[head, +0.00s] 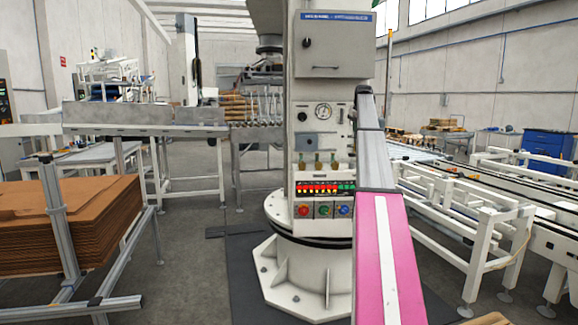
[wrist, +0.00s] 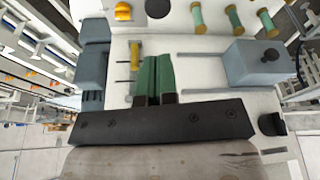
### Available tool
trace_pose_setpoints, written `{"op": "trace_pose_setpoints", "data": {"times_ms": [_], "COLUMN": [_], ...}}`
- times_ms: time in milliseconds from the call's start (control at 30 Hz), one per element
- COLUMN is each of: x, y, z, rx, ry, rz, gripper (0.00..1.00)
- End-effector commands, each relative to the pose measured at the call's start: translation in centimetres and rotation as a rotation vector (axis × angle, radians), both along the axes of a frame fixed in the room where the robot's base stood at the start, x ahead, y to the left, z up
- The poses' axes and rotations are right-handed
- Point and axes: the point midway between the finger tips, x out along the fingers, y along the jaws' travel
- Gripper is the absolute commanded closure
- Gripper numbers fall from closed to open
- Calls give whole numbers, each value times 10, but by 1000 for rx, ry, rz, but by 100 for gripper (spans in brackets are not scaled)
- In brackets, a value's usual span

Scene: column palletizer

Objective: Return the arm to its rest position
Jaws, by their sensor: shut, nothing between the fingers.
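My gripper (wrist: 156,80) shows in the wrist view as two green fingers close together beyond a dark bolted bar. It is shut and empty. It points at the light front of the palletizer column, and I cannot tell how far away that surface is. In the head view my pink and grey arm reaches up from the bottom edge toward the right side of the column (head: 302,80). The gripper itself cannot be made out there. The arm hides part of the column's right edge.
Coloured buttons (head: 323,211) and green-handled levers (head: 318,160) sit on the column front. The levers (wrist: 233,17) also show in the wrist view. A cardboard stack (head: 70,225) stands left, a white conveyor frame (head: 470,220) right. Grey floor (head: 190,270) is open left of the column.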

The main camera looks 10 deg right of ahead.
Motion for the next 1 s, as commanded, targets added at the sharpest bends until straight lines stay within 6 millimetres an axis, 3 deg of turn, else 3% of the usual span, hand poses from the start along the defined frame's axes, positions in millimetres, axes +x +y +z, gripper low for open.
{"op": "trace_pose_setpoints", "data": {"times_ms": [67,167,367,567,767,1000], "x": [-2,-8,-33,-72,-127,-215], "y": [6,23,87,154,222,299], "z": [-10,-41,-146,-251,-348,-451], "rx": [2,6,20,27,32,30], "ry": [3,14,47,85,126,174], "rz": [0,-1,-10,-20,-29,-38], "gripper": [100,100,100,100,100,100]}}
